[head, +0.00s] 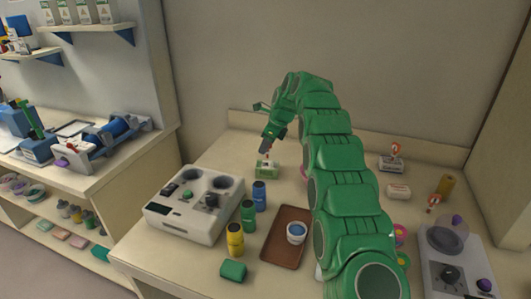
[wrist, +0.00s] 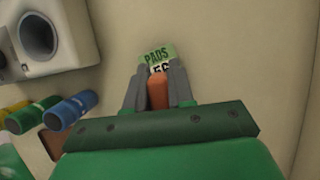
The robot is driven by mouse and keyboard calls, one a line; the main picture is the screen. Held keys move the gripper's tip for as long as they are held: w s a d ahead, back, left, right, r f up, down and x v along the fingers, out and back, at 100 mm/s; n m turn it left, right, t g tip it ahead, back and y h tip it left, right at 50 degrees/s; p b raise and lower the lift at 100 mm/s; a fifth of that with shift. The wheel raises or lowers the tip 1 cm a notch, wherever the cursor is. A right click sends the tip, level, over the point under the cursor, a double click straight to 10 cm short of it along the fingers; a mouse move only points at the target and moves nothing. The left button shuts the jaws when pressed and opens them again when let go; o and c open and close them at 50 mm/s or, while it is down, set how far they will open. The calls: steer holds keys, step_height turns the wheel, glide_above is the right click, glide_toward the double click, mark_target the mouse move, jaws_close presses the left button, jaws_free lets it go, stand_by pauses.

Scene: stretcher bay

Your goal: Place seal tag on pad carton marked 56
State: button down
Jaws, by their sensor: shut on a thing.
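The pad carton (head: 268,170) is a small green and white box on the bench, toward the back wall. In the wrist view the carton (wrist: 155,52) reads "PADS" with a number like 56, partly hidden by my fingers. My gripper (head: 267,150) points down just above the carton. In the wrist view my gripper (wrist: 158,82) is shut on an orange-red piece, which looks like the seal tag (wrist: 158,95). I cannot tell whether the tag touches the carton.
A white device (head: 165,217) with round wells stands left of the carton. Blue (head: 259,196), green (head: 248,215) and yellow (head: 235,240) cylinders stand nearer, beside a brown tray (head: 275,250) with a cup. Another carton (head: 391,163) stands at the back right.

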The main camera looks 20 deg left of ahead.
steer(key=shift+f, duration=1.4)
steer(key=shift+f, duration=0.1)
steer(key=c, duration=1)
jaws_free()
steer(key=v, duration=1.2)
